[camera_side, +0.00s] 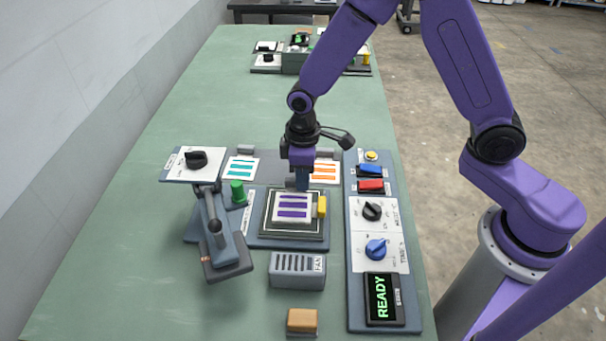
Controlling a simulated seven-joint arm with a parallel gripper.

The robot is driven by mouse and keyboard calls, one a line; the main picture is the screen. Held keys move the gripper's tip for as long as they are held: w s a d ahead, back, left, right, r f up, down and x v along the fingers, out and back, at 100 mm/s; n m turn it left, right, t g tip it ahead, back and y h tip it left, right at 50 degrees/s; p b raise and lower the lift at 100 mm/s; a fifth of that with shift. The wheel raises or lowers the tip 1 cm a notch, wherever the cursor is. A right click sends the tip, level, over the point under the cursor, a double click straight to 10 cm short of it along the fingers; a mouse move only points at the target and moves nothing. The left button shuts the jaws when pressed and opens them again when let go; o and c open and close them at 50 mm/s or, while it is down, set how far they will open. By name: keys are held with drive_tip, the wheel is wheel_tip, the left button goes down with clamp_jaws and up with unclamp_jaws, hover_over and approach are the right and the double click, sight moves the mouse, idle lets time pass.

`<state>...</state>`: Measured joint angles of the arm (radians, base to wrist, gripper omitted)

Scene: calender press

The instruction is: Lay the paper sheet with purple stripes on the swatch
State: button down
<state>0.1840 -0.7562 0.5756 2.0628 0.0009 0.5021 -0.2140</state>
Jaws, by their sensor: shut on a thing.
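The paper sheet with purple stripes (292,212) is white and lies flat over the middle of a dark square bed (267,232) with a pale border line. My gripper (302,187) points down at the sheet's far edge and is shut on the sheet there. I cannot tell whether the sheet touches what is below it or hovers just above. No swatch shows separately; the area under the sheet is hidden.
A yellow block (322,207) stands at the bed's right edge. Sheets with teal stripes (241,168) and orange stripes (325,172) lie behind. A hinged press arm (222,245) is left, a grey fan box (297,270) in front, a control panel (360,284) reading READY right.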

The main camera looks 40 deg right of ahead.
drive_tip(key=shift+f, duration=0.1)
idle(0.3)
drive_tip(key=shift+c, duration=2.2)
unclamp_jaws()
drive_tip(key=shift+r, duration=3.5)
drive_tip(key=s+d+r+n, duration=0.1)
drive_tip(key=s+d+r, duration=0.1)
drive_tip(key=s, duration=0.6)
drive_tip(key=s+d+r+n, duration=0.1)
drive_tip(key=s+d+r, duration=0.2)
drive_tip(key=s+d, duration=0.2)
drive_tip(key=s+d+r+n, duration=0.1)
drive_tip(key=s+d+r, duration=0.1)
drive_tip(key=s, duration=1)
drive_tip(key=shift+d+r+n, duration=0.25)
drive_tip(key=shift+d+n, duration=0.05)
drive_tip(key=shift+d, duration=0.35)
